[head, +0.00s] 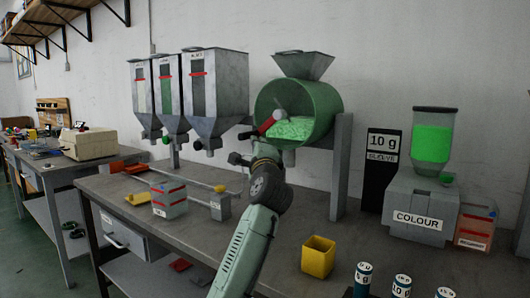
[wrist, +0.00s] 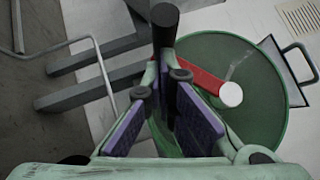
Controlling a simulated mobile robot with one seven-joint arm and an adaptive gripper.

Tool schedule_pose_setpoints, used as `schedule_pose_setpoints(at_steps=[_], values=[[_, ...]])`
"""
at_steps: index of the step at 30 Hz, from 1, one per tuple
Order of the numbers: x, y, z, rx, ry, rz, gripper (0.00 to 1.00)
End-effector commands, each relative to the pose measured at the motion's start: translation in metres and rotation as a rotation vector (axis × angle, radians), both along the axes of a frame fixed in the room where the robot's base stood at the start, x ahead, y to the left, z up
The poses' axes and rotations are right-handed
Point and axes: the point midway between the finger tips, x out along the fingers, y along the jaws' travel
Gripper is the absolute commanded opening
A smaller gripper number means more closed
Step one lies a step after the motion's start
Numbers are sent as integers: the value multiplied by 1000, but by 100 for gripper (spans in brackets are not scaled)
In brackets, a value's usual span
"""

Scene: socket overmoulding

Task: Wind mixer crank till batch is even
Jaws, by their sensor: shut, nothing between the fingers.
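The mixer is a green drum (head: 322,105) under a grey hopper, with its open front showing light green granules (head: 292,130). Its crank has a red arm (head: 266,126) that also shows in the wrist view (wrist: 198,82), joined to a white hub (wrist: 231,94). The crank's black handle (wrist: 165,22) stands at the red arm's outer end. My gripper (wrist: 166,72) is shut and empty, its fingertips close against or just beside the handle; I cannot tell if they touch. In the head view my arm partly hides the crank and the drum's lower left.
Grey hoppers (head: 216,95) stand left of the drum. A grey post (head: 342,165) stands right of it. On the bench (head: 265,270) are a yellow cup (head: 318,257), a small striped box (head: 168,199), labelled weights (head: 363,278) and the colour doser (head: 422,205).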

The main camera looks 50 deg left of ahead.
Motion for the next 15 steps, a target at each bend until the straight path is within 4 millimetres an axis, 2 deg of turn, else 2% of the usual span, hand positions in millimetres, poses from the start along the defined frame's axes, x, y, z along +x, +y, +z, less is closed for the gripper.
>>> schedule_pose_setpoints(at_steps=[1,10,15], values=[[-3,7,-1,40,11,7,0],[-7,24,15,296,74,5,0],[-8,30,23,297,72,3,0]])
